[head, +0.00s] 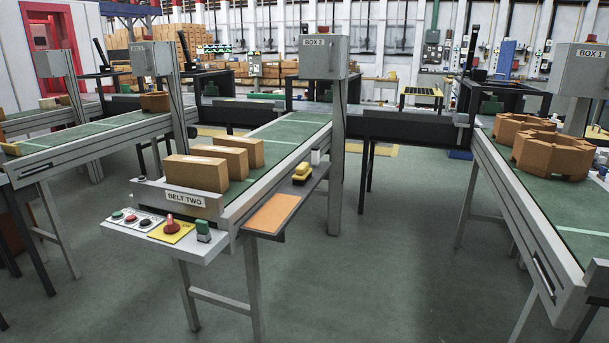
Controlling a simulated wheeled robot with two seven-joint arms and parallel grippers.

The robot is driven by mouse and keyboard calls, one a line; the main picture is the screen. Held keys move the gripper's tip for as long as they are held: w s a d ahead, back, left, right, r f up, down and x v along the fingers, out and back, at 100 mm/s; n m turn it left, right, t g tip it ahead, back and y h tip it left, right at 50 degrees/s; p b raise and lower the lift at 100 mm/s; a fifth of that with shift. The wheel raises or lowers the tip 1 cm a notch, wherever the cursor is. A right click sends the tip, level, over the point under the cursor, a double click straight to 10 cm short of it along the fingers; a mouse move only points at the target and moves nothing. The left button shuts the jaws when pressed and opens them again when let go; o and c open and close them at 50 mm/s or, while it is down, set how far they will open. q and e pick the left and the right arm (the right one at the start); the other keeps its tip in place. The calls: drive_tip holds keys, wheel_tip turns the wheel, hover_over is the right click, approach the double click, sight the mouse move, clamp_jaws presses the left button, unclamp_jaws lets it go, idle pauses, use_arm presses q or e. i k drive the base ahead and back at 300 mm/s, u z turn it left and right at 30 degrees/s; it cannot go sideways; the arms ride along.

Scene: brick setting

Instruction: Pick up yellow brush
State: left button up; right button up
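A small yellow block-shaped thing with a dark lower part, which looks like the yellow brush (301,174), lies on the narrow side shelf (306,188) along the right side of belt two. Just behind it is a second small item (316,157), pale on top with some yellow; it is too small to tell what it is. Neither of my grippers shows in the head view.
Belt two (283,137) carries several orange bricks (196,173) near its front end. A control panel (160,227) with buttons juts out in front. An orange flat panel (272,213) is on the shelf's near end. Another belt (545,207) stands right; open green floor (400,250) lies between.

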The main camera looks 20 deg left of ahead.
sight(303, 173)
drive_tip(key=k, duration=1.55)
drive_tip(key=z, duration=0.05)
drive_tip(key=i, duration=5.55)
drive_tip(key=u, duration=4.5)
drive_tip(key=k, duration=0.1)
drive_tip(key=z, duration=0.35)
